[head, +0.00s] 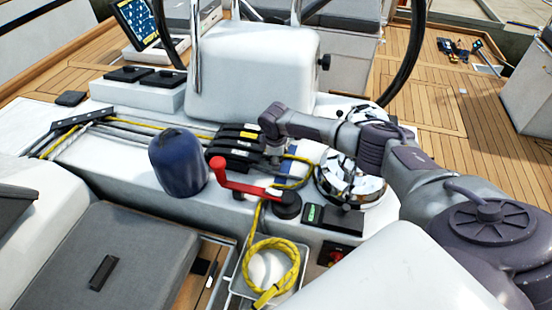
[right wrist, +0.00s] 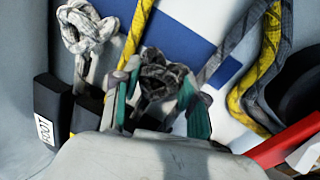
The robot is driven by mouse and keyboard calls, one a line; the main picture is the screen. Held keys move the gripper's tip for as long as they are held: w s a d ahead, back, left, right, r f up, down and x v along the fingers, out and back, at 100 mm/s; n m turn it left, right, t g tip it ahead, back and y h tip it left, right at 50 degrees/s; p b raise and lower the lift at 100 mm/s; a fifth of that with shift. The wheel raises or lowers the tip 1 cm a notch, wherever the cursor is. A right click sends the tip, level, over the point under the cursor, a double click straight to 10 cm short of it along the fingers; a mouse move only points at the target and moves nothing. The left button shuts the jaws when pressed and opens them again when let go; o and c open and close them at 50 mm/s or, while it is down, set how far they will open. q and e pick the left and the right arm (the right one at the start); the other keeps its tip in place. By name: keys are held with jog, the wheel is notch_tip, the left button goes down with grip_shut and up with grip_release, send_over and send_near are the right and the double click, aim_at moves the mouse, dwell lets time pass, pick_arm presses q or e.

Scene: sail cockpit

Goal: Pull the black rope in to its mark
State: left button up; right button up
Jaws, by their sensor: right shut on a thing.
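My right gripper (head: 277,160) is low over the front of the black rope clutches (head: 236,146). In the right wrist view its teal-padded fingers (right wrist: 160,104) are shut around the dark, knotted end of the black rope (right wrist: 163,78). The rope's mark cannot be made out in either view. In the head view the held rope is hidden by the gripper. My left gripper is not in view.
A red handle (head: 243,188) and a blue-covered drum (head: 178,163) stand close by. A shiny winch (head: 349,182) is on the right. A yellow rope coil (head: 270,270) hangs in front. A pale knotted rope (right wrist: 87,28) is beside the gripper.

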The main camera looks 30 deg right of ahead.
aim_at(298, 170)
grip_shut()
jog(key=shift+s, duration=0.1)
jog(key=s+d+p, duration=0.5)
jog(key=shift+s, duration=0.4)
jog(key=shift+f, duration=0.1)
jog(key=o, duration=1.1)
grip_release()
jog(key=shift+o, duration=0.2)
